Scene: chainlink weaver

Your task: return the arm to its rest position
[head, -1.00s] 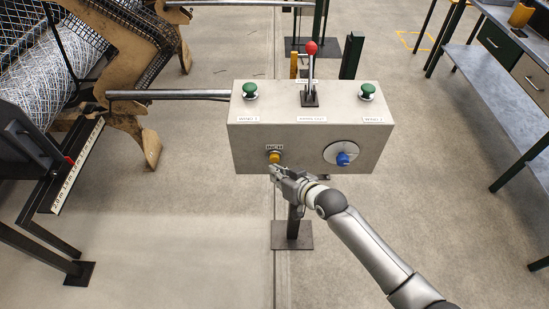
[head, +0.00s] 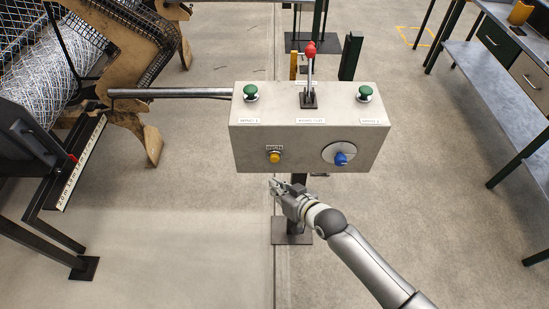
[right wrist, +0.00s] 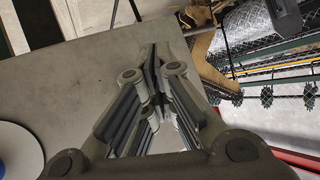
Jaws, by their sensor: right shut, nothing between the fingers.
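My right arm (head: 365,262) comes in from the lower right in the head view. Its gripper (head: 274,184) is shut and empty, just below and in front of the grey control box (head: 250,145), apart from the yellow button (head: 274,156). In the right wrist view the shut fingers (right wrist: 153,55) point up the picture, with the box's grey face (right wrist: 70,85) behind them. My left gripper does not show.
The box carries two green buttons (head: 250,92) (head: 364,92), a red-knobbed lever (head: 310,52) and a blue knob on a white dial (head: 341,158). A weaving machine (head: 135,40) stands at left, a workbench (head: 490,75) at right. The floor in front is open.

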